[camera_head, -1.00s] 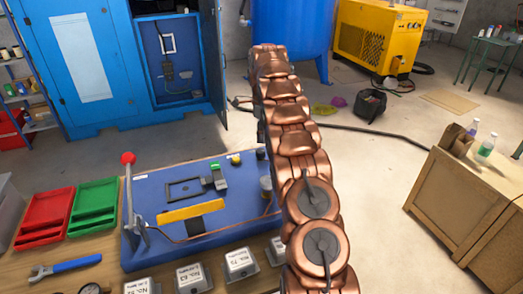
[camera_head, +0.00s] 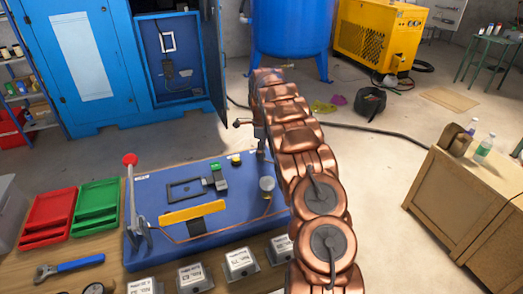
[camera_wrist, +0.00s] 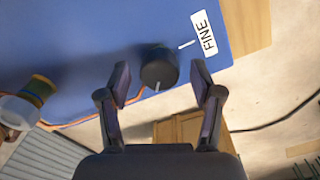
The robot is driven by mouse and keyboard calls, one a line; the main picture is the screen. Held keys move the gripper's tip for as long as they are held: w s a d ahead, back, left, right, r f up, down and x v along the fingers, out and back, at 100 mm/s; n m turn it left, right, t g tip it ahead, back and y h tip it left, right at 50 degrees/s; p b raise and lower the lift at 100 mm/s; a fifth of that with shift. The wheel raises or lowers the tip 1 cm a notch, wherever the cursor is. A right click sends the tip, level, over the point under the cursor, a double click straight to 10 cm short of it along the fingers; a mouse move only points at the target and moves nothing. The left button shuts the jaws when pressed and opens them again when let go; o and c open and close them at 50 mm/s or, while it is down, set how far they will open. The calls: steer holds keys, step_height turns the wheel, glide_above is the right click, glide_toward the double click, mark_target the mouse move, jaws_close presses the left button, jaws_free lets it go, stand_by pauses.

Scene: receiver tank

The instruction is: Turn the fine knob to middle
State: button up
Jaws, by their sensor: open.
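The fine knob (camera_wrist: 158,66) is a round black knob on the blue panel (camera_wrist: 80,45) in the wrist view. A white line on the knob points toward the bottom of that picture. A white label reading FINE (camera_wrist: 204,33) and a short white mark lie to its upper right. My gripper (camera_wrist: 160,84) is open, with one finger on each side of the knob and visible gaps to it. In the head view, my gripper (camera_head: 259,140) shows at the panel's back right corner. I cannot make out the fine knob there.
A clear round cylinder (camera_head: 267,184) stands on the panel's right side. A red-tipped lever (camera_head: 130,160) stands at its left. Red and green trays (camera_head: 98,205) sit left of the panel, and several labelled blocks (camera_head: 240,262) in front. Wooden cabinets (camera_head: 460,205) are at the right.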

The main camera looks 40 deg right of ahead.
steer(key=c, duration=1.1)
steer(key=shift+c, duration=0.2)
steer(key=shift+n+b, duration=0.3)
steer(key=shift+b, duration=0.05)
